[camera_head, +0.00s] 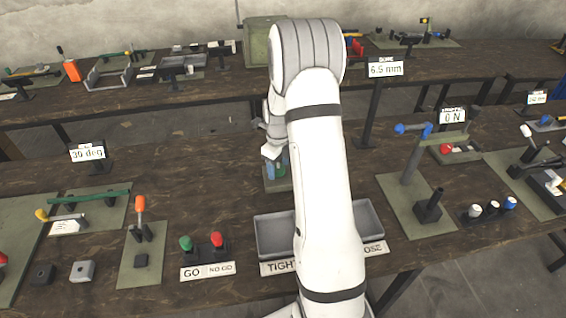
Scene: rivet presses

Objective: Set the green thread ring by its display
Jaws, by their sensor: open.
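My arm stands in the middle of the view and hides much of the bench behind it. My gripper (272,153) is open at the arm's left side, low over a small stand (278,186) with blue and green parts. I cannot make out a thread ring there; the green part (283,166) is too small and partly covered to tell. A display reading 6.5 mm (385,69) stands on a post right of my arm. Other displays read 39 deg (88,153) and 0 N (452,116).
Grey trays (272,236) labelled TIGHT and, partly hidden, LOOSE lie in front. Green (186,243) and red (216,240) knobs stand by GO and NO GO labels. A lever press (410,165) stands right. Bare bench shows left of my gripper.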

